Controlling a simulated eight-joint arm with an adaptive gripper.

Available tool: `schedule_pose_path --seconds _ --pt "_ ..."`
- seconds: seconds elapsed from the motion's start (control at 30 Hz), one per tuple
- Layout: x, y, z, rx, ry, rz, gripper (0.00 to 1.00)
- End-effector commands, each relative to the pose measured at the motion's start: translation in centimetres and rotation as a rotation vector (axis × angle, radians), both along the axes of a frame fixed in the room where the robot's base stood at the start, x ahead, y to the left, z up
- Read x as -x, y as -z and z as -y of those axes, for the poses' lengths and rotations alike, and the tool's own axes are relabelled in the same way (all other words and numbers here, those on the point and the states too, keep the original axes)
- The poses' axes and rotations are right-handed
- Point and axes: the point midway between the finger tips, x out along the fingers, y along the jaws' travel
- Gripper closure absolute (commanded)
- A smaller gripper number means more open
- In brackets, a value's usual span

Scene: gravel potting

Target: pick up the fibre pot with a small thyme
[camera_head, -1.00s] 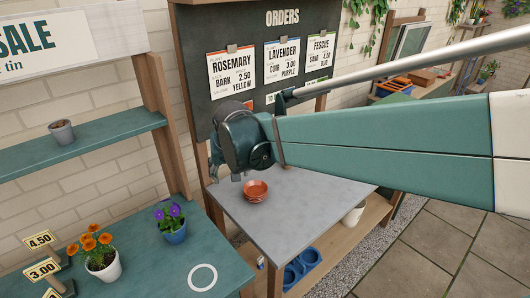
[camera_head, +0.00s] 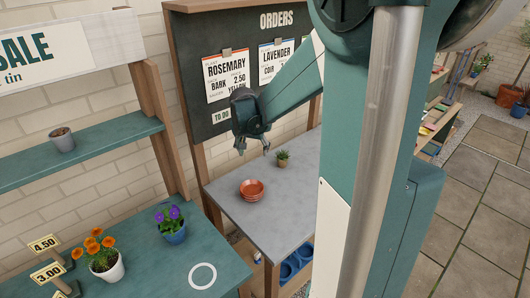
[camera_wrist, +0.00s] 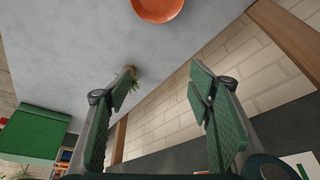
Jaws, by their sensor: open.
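A small pot with a green plant (camera_head: 282,160) stands on the grey table (camera_head: 285,212), toward its back edge. It looks like the fibre pot with thyme, but it is small in the picture. My gripper (camera_head: 253,150) is open and empty above the back of the table, left of the pot and apart from it. In the wrist view, the tan pot (camera_wrist: 131,70) and its green leaves show beside the left finger of my gripper (camera_wrist: 163,82), which hides part of them. The pot is not between the fingers.
Stacked terracotta saucers (camera_head: 252,190) sit on the grey table, also seen in the wrist view (camera_wrist: 158,8). The orders board (camera_head: 230,75) stands behind. Orange flowers (camera_head: 102,255) and purple flowers (camera_head: 172,224) stand on the green bench (camera_head: 145,275). My arm hides the table's right side.

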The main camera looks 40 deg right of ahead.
Motion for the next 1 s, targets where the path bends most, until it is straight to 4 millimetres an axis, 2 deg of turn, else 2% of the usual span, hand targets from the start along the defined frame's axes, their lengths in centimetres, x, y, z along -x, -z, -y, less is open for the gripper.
schedule_pose_path --seconds 0.03,0.2,0.6,0.8,1.0 --pt "-0.4 0.3 1.2 -0.001 0.024 -0.003 0.48" --pt "-1.3 1.8 4.7 -0.004 0.101 -0.011 0.48" --pt "-2.1 6.3 12.7 -0.011 0.286 -0.03 0.48" --pt "-2.0 8.2 15.6 -0.012 0.35 -0.036 0.48" --pt "-1.9 9.1 16.6 -0.012 0.377 -0.038 0.48"
